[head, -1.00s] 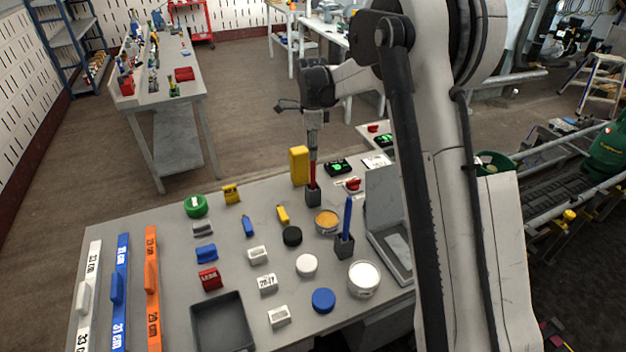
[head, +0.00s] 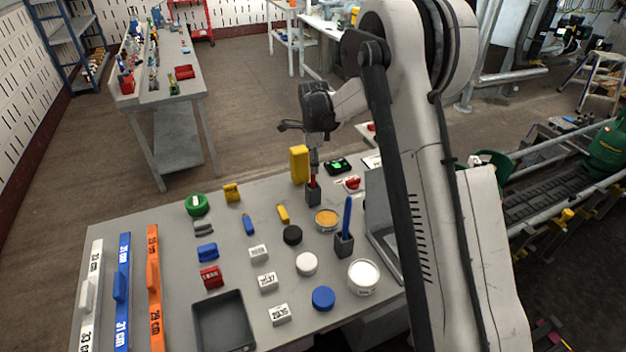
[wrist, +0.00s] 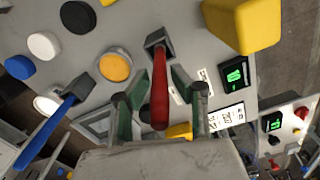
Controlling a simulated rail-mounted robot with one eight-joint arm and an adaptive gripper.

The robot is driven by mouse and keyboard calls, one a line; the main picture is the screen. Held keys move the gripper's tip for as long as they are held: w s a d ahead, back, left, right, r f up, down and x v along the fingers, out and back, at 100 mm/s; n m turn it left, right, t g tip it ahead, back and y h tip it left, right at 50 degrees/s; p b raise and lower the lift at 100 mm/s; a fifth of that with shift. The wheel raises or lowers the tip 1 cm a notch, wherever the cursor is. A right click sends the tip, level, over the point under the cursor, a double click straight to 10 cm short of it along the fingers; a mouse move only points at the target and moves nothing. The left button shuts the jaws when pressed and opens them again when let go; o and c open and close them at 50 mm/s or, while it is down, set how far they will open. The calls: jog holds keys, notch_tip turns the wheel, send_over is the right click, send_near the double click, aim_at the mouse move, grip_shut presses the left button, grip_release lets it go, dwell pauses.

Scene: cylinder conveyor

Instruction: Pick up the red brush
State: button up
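The red brush (head: 313,183) stands upright in a small dark grey holder (head: 313,198) on the table, beside a yellow block. In the wrist view the red handle (wrist: 160,90) points up toward the camera, with its holder (wrist: 157,42) beyond it. My gripper (head: 314,160) is directly above the holder, with the upper part of the handle hidden by it. In the wrist view my gripper (wrist: 157,78) is open, its green fingers on either side of the red handle with gaps visible on both sides.
A yellow block (head: 299,165) stands close behind and left of the brush. A blue brush (head: 347,215) stands in another holder (head: 344,244) to the front right. An orange-topped round tin (head: 327,219) sits in front. Several small blocks and discs cover the table.

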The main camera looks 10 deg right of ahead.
grip_shut()
jog(key=shift+r, duration=0.15)
